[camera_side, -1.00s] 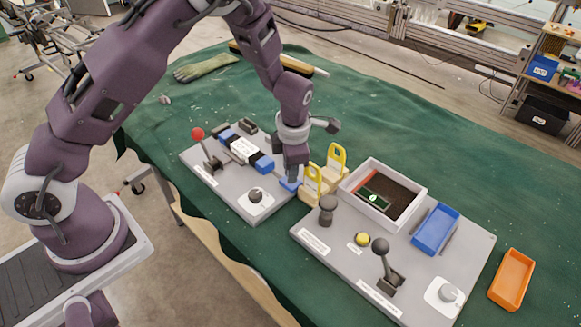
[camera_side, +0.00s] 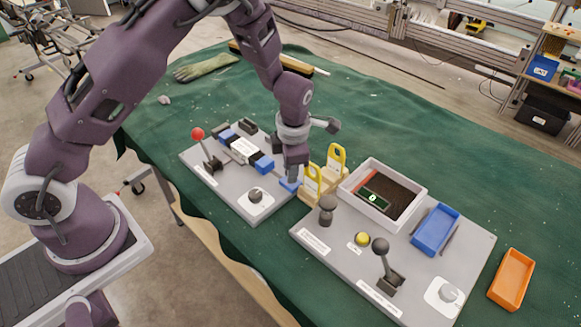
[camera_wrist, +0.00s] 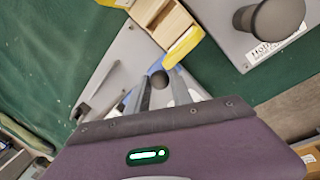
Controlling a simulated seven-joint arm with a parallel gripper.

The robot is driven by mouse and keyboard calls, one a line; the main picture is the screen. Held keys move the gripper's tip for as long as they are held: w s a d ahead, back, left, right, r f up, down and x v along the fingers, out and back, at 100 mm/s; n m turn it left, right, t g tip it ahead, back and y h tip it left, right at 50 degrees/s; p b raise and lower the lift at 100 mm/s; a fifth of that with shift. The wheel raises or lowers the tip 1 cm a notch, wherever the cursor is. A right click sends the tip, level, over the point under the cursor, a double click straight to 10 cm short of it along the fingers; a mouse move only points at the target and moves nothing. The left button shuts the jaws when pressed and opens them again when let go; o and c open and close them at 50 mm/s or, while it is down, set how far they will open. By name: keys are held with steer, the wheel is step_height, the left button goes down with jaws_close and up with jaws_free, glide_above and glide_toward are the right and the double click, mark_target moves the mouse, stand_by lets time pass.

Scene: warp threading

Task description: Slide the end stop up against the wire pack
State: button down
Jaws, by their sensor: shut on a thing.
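My gripper (camera_side: 291,179) points down at the right edge of the left grey board (camera_side: 230,189). Its fingers (camera_wrist: 162,88) are shut on a small part with a dark round top (camera_wrist: 158,78), mostly hidden by the fingers. A blue piece (camera_side: 290,185) shows right under the fingertips, and blue also shows beside the fingers in the wrist view. I take this held part for the end stop, though its shape is hidden. A row of blue, black and white blocks (camera_side: 245,151) lies on the same board, behind and left of my gripper. I cannot tell which thing is the wire pack.
Wooden blocks with yellow handles (camera_side: 323,177) stand close to the right of my gripper. The right grey board (camera_side: 330,251) carries a dark post (camera_side: 327,209), a white-walled box (camera_side: 409,217), a blue tray (camera_side: 436,229) and a lever (camera_side: 381,248). A red-knobbed lever (camera_side: 199,136) stands far left.

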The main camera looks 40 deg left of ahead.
mark_target(274, 174)
steer(key=a, duration=0.6)
steer(key=c, duration=1.1)
jaws_free()
steer(key=shift+c, duration=0.2)
step_height(274, 174, up, 7)
steer(key=d, duration=0.1)
steer(key=shift+s, duration=0.4)
steer(key=shift+d+r, duration=0.1)
